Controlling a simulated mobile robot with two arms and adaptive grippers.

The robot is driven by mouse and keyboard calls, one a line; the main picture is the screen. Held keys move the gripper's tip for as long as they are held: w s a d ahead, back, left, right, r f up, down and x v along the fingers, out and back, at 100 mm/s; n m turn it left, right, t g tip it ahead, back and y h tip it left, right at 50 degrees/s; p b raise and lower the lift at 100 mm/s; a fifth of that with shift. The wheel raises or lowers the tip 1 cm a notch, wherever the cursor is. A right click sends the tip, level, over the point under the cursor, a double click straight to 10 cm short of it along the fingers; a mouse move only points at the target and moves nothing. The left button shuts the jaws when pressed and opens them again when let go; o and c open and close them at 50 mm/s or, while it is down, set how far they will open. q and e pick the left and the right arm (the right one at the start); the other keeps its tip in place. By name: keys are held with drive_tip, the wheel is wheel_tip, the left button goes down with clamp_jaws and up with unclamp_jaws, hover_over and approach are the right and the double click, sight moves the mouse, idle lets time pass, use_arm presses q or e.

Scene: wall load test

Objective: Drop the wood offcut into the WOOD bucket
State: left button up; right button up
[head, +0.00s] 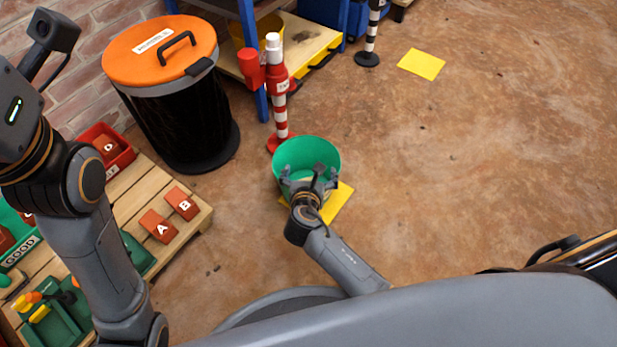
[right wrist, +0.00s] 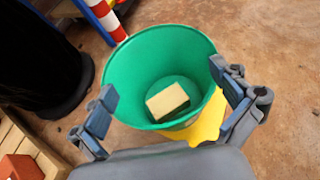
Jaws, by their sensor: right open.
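The wood offcut (right wrist: 167,101), a pale rectangular block, lies on the bottom inside a green bucket (right wrist: 140,55) in the right wrist view. The bucket also shows in the head view (head: 307,152), standing on a yellow floor square (head: 338,203); no WOOD label can be seen on it. My right gripper (right wrist: 168,105) is open and empty above the bucket, its two fingers apart; in the head view it hides part of the bucket (head: 309,182). My left arm shows at the left of the head view, but its gripper fingers are out of view.
A black bin with an orange lid (head: 160,50) and a red-and-white post (head: 280,100) stand behind the bucket. A wooden pallet (head: 190,225) at left holds red blocks (head: 158,226) and trays. Open floor lies to the right, with another yellow square (head: 421,64).

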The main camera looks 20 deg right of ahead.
drive_tip(key=v, duration=0.8)
drive_tip(key=shift+a+r, duration=0.1)
